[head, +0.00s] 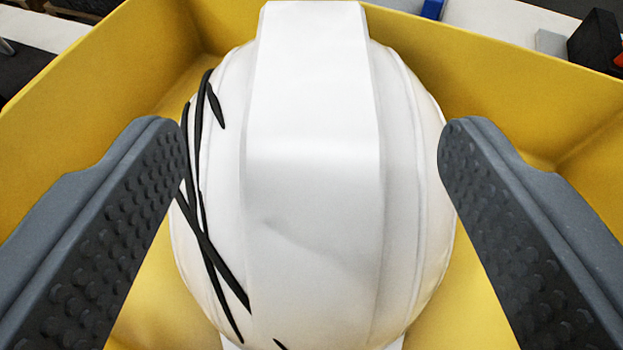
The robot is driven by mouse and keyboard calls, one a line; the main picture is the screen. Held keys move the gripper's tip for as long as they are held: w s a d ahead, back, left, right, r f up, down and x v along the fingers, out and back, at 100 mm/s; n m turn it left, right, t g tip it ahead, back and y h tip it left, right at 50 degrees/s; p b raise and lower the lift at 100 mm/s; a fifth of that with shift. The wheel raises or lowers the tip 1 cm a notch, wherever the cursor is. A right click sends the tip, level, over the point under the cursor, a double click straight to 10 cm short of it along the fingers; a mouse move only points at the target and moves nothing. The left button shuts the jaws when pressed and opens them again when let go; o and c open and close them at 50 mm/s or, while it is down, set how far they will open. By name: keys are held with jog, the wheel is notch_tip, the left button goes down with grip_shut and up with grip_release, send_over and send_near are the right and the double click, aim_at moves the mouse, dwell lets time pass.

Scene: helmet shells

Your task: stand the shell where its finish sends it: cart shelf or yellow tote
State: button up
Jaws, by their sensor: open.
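A white helmet shell (315,190) sits inside the yellow tote (490,60). Several black scratch-like streaks mark its left side, and a broad smooth ridge runs down its middle. My gripper (313,140) is open, with one dark studded finger on each side of the shell. The left fingertip overlaps the shell's edge in the picture, and the right fingertip is close to the other edge. I cannot tell whether either finger touches it. The shell's underside is hidden. The cart shelf cannot be made out.
The tote's walls stand close around the shell and the fingers at the back, left and right. Beyond the back wall are a blue item (432,9) and a black block (594,40) on a pale surface.

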jog(key=v, duration=0.7)
jog(key=shift+r, duration=0.15)
jog(key=w+d+r+y, duration=0.1)
jog(key=d+r, duration=0.1)
jog(key=r, duration=0.9)
jog(key=w+d+r+y, duration=0.1)
jog(key=d+r, duration=0.1)
jog(key=r, duration=0.9)
jog(key=s+d+r+t+h, duration=0.1)
jog(key=s+d+r, duration=0.5)
jog(key=d+r, duration=0.3)
jog(key=s+d+r+h, duration=0.1)
jog(key=s+d+r, duration=0.6)
jog(key=r, duration=0.7)
jog(key=shift+d+m+t+h, duration=0.3)
jog(key=shift+d+t+h, duration=0.1)
jog(key=shift+d, duration=0.45)
jog(key=shift+w+a, duration=0.1)
jog(key=shift+w, duration=0.05)
